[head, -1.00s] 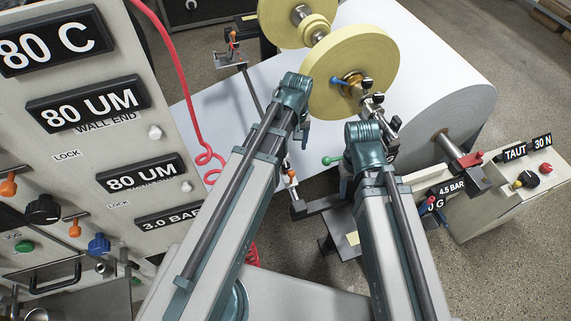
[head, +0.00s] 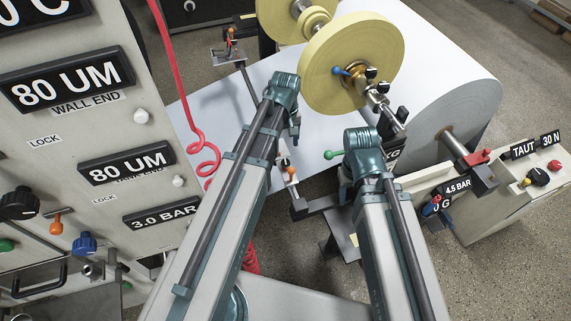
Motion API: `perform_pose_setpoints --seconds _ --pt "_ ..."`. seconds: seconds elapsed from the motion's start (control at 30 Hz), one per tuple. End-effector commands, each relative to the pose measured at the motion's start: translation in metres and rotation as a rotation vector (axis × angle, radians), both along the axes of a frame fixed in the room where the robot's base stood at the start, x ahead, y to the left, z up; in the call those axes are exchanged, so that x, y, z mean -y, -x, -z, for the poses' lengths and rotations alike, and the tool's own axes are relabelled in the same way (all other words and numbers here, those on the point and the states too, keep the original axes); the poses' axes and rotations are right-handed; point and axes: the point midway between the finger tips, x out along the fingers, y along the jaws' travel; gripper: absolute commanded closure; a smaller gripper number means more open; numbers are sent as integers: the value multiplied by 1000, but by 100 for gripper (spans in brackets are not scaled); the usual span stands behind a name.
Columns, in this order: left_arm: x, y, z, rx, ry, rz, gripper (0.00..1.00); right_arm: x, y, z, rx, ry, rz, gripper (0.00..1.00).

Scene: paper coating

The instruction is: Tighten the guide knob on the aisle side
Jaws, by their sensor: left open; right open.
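Near the aisle-side end of the coater, a small orange knob (head: 292,171) stands on a bracket, and a green ball handle (head: 333,155) sits just right of it. A similar orange knob (head: 230,32) is at the far end of the thin rail. No label marks which is the guide knob, and I cannot tell how tight any is. My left arm reaches up between the panel and the near orange knob; my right arm rises right of the green handle. Both grippers are hidden beyond the arm ends.
A panel (head: 62,135) with displays and knobs stands at left, a red coiled hose (head: 172,60) beside it. A tension box (head: 535,190) is at right. Speckled floor is open at lower right.

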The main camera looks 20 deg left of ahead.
Motion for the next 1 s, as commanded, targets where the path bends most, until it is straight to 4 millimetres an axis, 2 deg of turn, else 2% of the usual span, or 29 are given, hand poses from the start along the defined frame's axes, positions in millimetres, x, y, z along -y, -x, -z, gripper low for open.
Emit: perform_pose_setpoints --seconds 0.03,0.5,0.7,0.97,1.0 --pt "0 0 16 0 0 0 31 0 0 16 0 0 0 50" --pt "0 0 80 0 0 0 31 0 0 80 0 0 -1 50" --pt "0 0 90 0 0 0 31 0 0 90 0 0 0 50" --pt "0 0 89 0 0 0 31 0 0 89 0 0 0 50" --pt "0 0 89 0 0 0 36 0 0 89 0 0 0 50"
